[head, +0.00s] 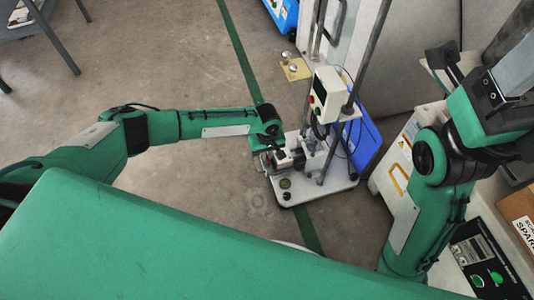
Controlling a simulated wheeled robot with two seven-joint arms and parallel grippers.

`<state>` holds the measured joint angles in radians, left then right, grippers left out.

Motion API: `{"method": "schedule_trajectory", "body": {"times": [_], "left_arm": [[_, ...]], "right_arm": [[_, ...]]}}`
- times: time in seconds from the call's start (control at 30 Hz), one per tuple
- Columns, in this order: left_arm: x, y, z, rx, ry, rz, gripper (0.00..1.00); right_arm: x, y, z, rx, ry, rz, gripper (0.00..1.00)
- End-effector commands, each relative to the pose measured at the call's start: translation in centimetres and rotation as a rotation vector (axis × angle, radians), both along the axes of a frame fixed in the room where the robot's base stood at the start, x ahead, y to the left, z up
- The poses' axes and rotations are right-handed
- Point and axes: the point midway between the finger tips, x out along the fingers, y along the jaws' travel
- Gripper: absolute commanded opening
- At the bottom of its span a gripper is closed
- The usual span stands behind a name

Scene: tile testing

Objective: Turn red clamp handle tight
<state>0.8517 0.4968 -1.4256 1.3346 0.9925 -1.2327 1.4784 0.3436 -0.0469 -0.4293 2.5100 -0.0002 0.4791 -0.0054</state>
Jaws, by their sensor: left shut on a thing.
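The tile testing machine (335,185) stands on a white base plate on the floor, right of centre. It has a white control box with a red button on upright metal rods. My left gripper (278,160) reaches in from the left, low at the machine's left side next to its metal clamp parts. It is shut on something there. The red clamp handle does not show clearly; the gripper and wrist cover that spot. My right arm is folded at the right edge; its hand end is high at the upper right, away from the machine, and its fingers are not clear.
A blue panel (362,140) stands behind the machine. A small yellowish plate with weights (295,69) lies on the floor behind. A white case (392,165), a box with green knobs (485,262) and a cardboard box (520,212) crowd the right. The floor at left is mostly clear.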

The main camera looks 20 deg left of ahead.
Motion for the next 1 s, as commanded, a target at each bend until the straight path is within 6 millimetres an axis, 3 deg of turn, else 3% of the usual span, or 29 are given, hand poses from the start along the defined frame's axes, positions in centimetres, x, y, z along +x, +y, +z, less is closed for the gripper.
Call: {"method": "schedule_trajectory", "body": {"times": [0.7, 1.0], "left_arm": [[0.0, 0.0, 0.2, 0.0, 0.0, -0.401, 0.0], [-0.1, 0.0, 0.0, 0.0, 0.001, -0.519, 0.0]], "right_arm": [[0.0, 0.0, 3.0, 0.0, -0.001, 0.0, 0.8], [0.0, 0.0, 3.4, 0.0, -0.001, 0.0, 0.8]]}}
